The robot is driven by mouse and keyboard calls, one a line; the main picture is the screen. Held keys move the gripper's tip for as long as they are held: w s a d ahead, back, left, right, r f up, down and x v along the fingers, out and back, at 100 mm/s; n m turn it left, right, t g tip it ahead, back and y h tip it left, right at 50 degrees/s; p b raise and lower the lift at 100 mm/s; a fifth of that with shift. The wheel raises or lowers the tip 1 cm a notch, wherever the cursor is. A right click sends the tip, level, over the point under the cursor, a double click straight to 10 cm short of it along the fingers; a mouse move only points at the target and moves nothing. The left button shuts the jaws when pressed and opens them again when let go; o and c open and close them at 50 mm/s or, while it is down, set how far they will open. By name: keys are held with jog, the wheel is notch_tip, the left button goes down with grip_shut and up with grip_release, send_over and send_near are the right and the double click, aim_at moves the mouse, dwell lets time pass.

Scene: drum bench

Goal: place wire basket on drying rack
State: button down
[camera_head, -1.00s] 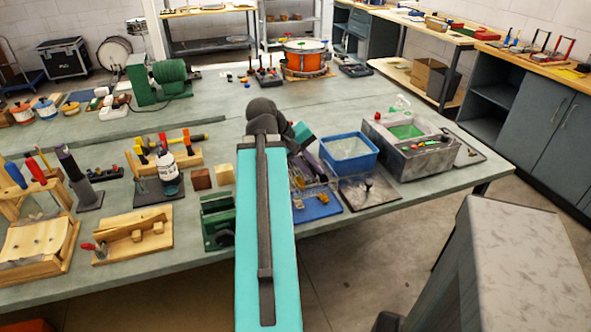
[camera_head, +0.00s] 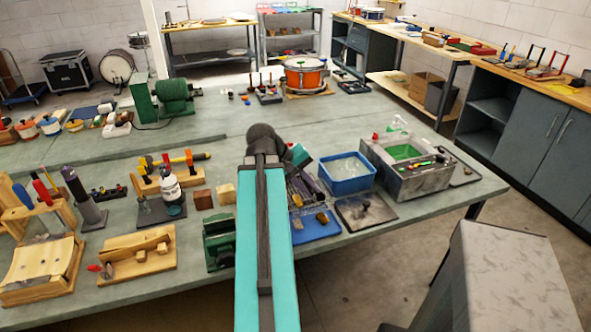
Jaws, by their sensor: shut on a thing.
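My gripper (camera_head: 312,194) shows only partly beyond my teal arm, at the near right part of the bench. Its dark fingers point down, in front of the blue tub. Thin, pale wire-like lines, probably the wire basket (camera_head: 328,206), show at the fingertips; my gripper is shut on it. Its outline is too faint to tell its tilt or whether it touches anything below. Below it lie a blue tray (camera_head: 318,229) with small items and a dark grey mat (camera_head: 368,212) with a small object. I cannot tell for certain which is the drying rack.
The blue tub (camera_head: 346,176) and a grey sink unit (camera_head: 408,166) with green inside stand close to my gripper's right. A green machine (camera_head: 217,243) and wooden blocks (camera_head: 225,194) stand to the left. The bench's front edge is near.

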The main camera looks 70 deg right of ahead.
jog(key=shift+w+d+r+p, duration=0.15)
jog(key=shift+w+d+p, duration=0.15)
jog(key=shift+p, duration=0.75)
jog(key=shift+w+d, duration=0.2)
jog(key=shift+d, duration=0.1)
jog(key=w+d+f+p, duration=0.1)
jog(key=w+d+p, duration=0.3)
jog(key=w+d, duration=0.3)
jog(key=d, duration=0.3)
jog(key=shift+w+f, duration=0.3)
jog(key=shift+w, duration=0.1)
jog(key=shift+f, duration=0.1)
jog(key=shift+f+p, duration=0.8)
jog(key=shift+f, duration=0.9)
jog(key=shift+f, duration=0.1)
jog(key=c, duration=1.8)
grip_release()
